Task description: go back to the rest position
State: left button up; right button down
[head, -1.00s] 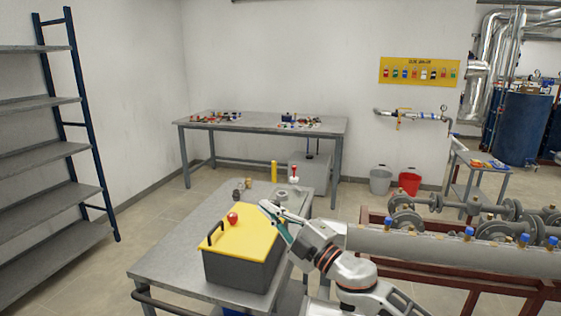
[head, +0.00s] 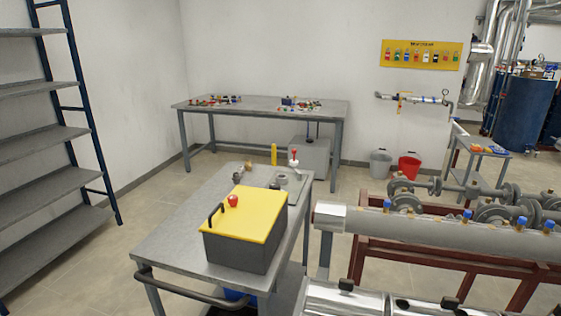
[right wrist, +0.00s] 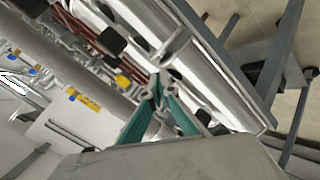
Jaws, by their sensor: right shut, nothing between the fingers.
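My right gripper (right wrist: 158,100) shows in the right wrist view with its green fingers drawn together and nothing between them. Silvery metal cylinders and pipes lie beyond the fingers. No part of my right arm shows in the head view now. My left gripper is in neither view.
A grey cart (head: 165,243) carries a grey box with a yellow lid (head: 247,214) and a red knob (head: 233,200). A pipe on a red frame (head: 400,229) stands to the right. A shelf rack (head: 60,140) is at the left. Open floor (head: 100,262) lies between rack and cart.

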jog(key=s+d+f+g+h, duration=0.1)
jog(key=s+d+f+g, duration=0.25)
jog(key=s, duration=0.55)
jog(key=w+a+f+m+t+y, duration=0.1)
jog(key=a+f+m+t+y, duration=0.2)
jog(key=a+f+y, duration=0.4)
jog(key=a+f+t, duration=0.1)
jog(key=a+f, duration=0.5)
jog(key=a, duration=0.1)
jog(key=shift+w+f, duration=0.15)
jog(key=shift+f, duration=0.25)
